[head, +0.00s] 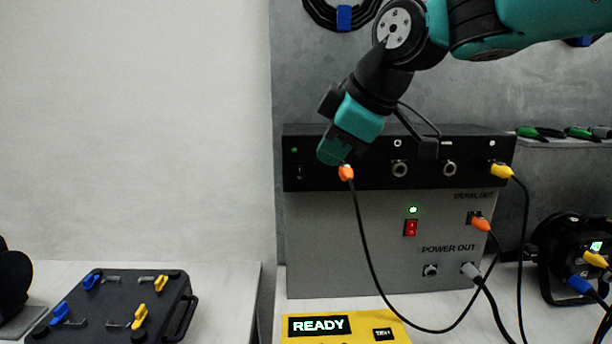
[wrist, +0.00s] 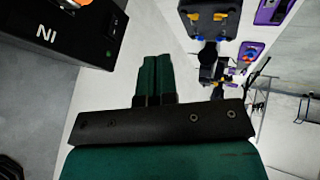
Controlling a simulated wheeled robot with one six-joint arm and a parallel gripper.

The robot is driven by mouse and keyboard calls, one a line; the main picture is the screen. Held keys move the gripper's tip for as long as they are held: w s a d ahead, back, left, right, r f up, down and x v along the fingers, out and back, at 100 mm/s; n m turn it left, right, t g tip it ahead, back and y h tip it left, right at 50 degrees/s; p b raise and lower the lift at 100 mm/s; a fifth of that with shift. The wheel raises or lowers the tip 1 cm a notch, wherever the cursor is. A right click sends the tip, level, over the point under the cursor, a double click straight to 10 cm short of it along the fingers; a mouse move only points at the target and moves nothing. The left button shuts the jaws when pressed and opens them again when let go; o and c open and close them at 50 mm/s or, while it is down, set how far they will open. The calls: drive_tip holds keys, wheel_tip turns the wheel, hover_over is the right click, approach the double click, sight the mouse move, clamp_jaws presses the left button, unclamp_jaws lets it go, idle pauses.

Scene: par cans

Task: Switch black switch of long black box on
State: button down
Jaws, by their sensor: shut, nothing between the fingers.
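The long black box (head: 400,158) lies on top of a grey power unit in the head view. A small dark switch (head: 299,172) shows at the left end of its front, below a small lit green lamp (head: 294,150). My gripper (head: 332,153) is in front of the box, right of the switch and apart from it. Its fingers are shut and empty, and they also show in the wrist view (wrist: 153,80). The box's end (wrist: 75,30) shows upside down at the wrist view's upper left, left of the fingers. The switch's position cannot be told.
An orange plug (head: 346,172) with a black cable hangs close below my gripper. The grey unit (head: 340,245) has a lit red switch (head: 411,228). A yellow box (head: 345,328) reads READY. A black case (head: 110,303) stands left. Space left of the box is clear.

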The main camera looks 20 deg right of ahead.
sight(305, 163)
drive_tip(key=shift+w+d+r+n+t, duration=0.2)
drive_tip(key=shift+w+d+r, duration=0.1)
drive_tip(key=shift+w+r, duration=0.2)
drive_tip(key=shift+w+d+r+n+t, duration=0.1)
drive_tip(key=shift+w+d+r+n, duration=0.15)
drive_tip(key=shift+w+r, duration=0.2)
drive_tip(key=w+f, duration=0.2)
drive_tip(key=w, duration=0.1)
drive_tip(key=w+f+p, duration=0.1)
drive_tip(key=w+f, duration=0.1)
drive_tip(key=w+a+f+p, duration=0.1)
drive_tip(key=w+f, duration=0.2)
drive_tip(key=shift+w+a, duration=0.1)
drive_tip(key=shift+w, duration=0.2)
drive_tip(key=shift+w+f, duration=0.1)
drive_tip(key=shift+w, duration=0.35)
